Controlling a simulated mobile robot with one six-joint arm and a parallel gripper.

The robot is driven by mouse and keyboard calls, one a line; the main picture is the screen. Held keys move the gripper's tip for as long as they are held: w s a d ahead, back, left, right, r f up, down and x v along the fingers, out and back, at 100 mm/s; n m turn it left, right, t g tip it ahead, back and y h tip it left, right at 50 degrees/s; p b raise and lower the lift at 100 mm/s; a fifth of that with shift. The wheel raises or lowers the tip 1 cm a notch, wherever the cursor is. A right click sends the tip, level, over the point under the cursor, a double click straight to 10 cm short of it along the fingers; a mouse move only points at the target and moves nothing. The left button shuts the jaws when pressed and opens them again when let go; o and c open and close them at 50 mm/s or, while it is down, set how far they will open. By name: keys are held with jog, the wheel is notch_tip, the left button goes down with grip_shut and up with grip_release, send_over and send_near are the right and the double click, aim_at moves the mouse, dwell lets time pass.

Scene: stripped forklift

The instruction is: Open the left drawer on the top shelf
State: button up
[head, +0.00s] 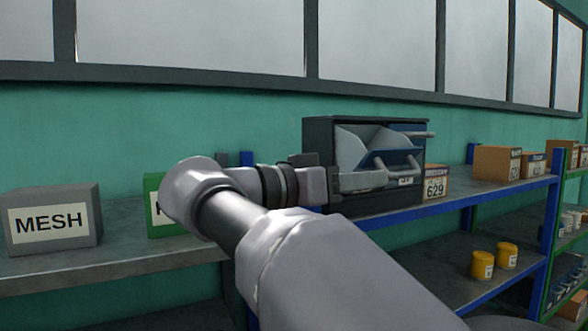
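A dark drawer unit (318,135) stands on the top shelf (130,250), right of centre. Sloped grey panels (350,148) show inside its front, on the left side. A light bar handle (398,164) sits low on its front above a partly hidden label, and another handle (418,134) sits higher at the right. My gripper (375,181) is in front of the unit's lower left front, close to the lower handle. Whether it touches the handle cannot be told. My arm hides part of the unit's lower left, and the gap between the fingertips is not clear.
A grey MESH box (50,218) and a partly hidden green box (153,190) stand at the left. A cardboard box marked 629 (435,184) is right beside the unit. More boxes (497,163) stand farther right. Yellow cans (483,264) are on the lower shelf.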

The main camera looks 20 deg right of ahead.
aim_at(406, 173)
jog(key=d, duration=0.3)
jog(key=w+d, duration=0.1)
jog(key=d, duration=0.3)
jog(key=d+p, duration=0.1)
jog(key=d, duration=0.3)
jog(key=shift+w, duration=0.2)
jog(key=shift+d, duration=0.1)
jog(key=shift+w+f, duration=0.1)
jog(key=shift+w, duration=0.1)
grip_shut()
jog(key=shift+s, duration=0.1)
dwell(0.5)
